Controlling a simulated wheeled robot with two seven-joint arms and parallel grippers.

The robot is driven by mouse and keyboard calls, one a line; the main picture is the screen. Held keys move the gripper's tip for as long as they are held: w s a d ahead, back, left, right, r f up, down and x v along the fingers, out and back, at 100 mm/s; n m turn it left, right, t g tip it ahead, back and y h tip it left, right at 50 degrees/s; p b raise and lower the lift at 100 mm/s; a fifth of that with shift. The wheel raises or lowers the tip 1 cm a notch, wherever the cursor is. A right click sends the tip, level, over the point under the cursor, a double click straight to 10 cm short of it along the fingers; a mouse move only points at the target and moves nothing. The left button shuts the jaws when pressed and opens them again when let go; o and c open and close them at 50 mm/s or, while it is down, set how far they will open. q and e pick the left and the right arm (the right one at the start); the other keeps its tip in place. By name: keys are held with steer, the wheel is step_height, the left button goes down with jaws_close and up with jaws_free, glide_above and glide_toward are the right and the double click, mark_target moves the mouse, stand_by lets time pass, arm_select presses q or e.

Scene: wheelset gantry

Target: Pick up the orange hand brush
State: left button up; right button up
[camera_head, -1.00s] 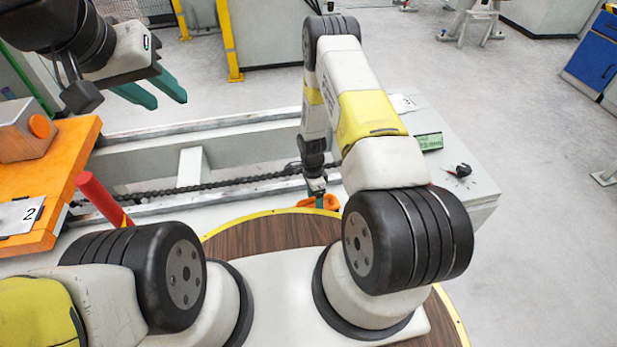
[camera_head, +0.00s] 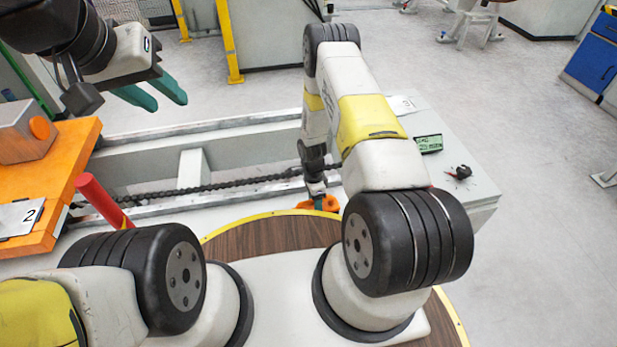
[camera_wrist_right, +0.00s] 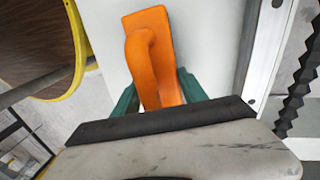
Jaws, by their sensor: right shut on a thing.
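The orange hand brush (camera_wrist_right: 148,62) shows in the right wrist view, its curved handle between the green fingers of my right gripper (camera_wrist_right: 157,90). The gripper is shut on it. In the head view only a small part of the brush (camera_head: 330,203) shows beside my right gripper (camera_head: 317,201), partly hidden by my right arm. A pale surface lies behind the brush in the wrist view; I cannot tell whether the brush touches it. My left gripper (camera_head: 150,94) is open and empty at the upper left, far from the brush.
An orange table (camera_head: 62,180) with a grey box (camera_head: 22,132) and a card marked 2 stands at left. A red post (camera_head: 100,200) rises beside it. A dark chain (camera_head: 215,186) runs along the grey frame. A small display (camera_head: 429,143) sits on the grey top at right.

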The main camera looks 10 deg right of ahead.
steer(key=shift+r, duration=0.5)
steer(key=r, duration=0.2)
steer(key=shift+s+a+r, duration=0.3)
steer(key=shift+s+r, duration=0.05)
steer(key=shift+s, duration=0.05)
steer(key=s+a+r, duration=0.1)
steer(key=s+a, duration=0.7)
steer(key=s, duration=0.4)
steer(key=shift+s+r, duration=0.15)
steer(key=shift+s, duration=0.2)
